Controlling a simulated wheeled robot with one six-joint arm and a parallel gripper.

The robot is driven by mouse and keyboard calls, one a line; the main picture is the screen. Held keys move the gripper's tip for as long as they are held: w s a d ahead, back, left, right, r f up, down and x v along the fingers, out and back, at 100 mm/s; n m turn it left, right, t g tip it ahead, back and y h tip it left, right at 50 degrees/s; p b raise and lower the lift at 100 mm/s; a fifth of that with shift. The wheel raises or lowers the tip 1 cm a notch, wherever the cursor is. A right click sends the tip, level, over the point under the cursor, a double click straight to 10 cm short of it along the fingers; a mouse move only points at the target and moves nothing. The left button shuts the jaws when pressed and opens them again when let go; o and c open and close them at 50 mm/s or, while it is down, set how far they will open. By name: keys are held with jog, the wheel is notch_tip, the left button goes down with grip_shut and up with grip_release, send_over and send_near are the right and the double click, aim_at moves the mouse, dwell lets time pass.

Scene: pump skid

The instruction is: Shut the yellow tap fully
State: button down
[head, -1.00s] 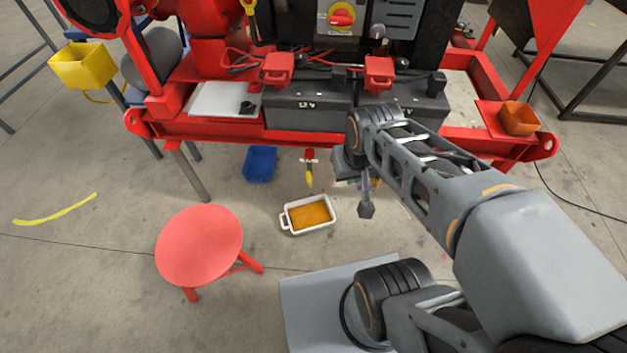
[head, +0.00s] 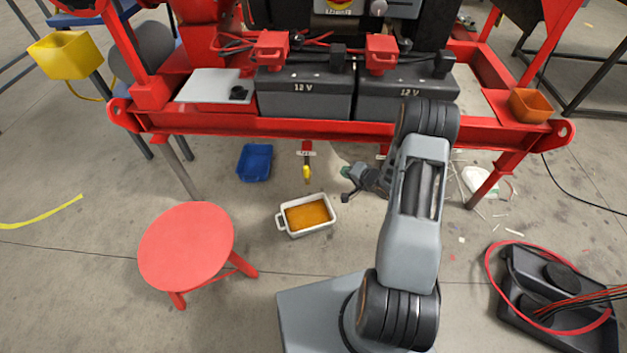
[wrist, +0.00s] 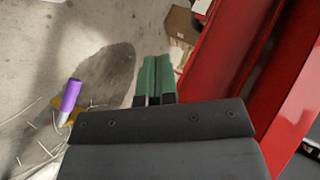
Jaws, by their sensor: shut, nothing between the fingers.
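The yellow tap (head: 306,172) hangs below the red skid's front beam in the head view, under a red fitting with a small white label (head: 306,154). Its yellow lever points down. My gripper (head: 346,172) is to the right of the tap, apart from it, under the beam. Its green fingertips also show in the wrist view (wrist: 155,74), pressed together with nothing between them. The tap is not in the wrist view.
A white dish of orange liquid (head: 307,214) stands on the floor below the tap. A blue bin (head: 254,162) is left of it, and a red stool (head: 186,247) nearer. The red beam (wrist: 230,60) runs close right of my fingers. A purple-handled tool (wrist: 70,97) lies on the floor.

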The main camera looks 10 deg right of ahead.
jog(key=s+a+f+m+y, duration=0.1)
jog(key=s+f+y, duration=0.2)
jog(key=f, duration=0.2)
jog(key=shift+a+m+t+b, duration=0.35)
jog(key=shift+m+t+b, duration=0.05)
jog(key=b, duration=0.5)
send_near(307, 173)
jog(key=shift+d+f+x, duration=0.2)
jog(key=shift+d+x, duration=0.05)
jog(key=shift+x, duration=3.35)
jog(key=shift+w, duration=0.1)
jog(key=shift+r, duration=0.1)
jog(key=shift+a+r+g+p, duration=0.2)
jog(key=shift+g+p, duration=0.1)
jog(key=shift+p, duration=0.15)
jog(key=shift+w+f, duration=0.1)
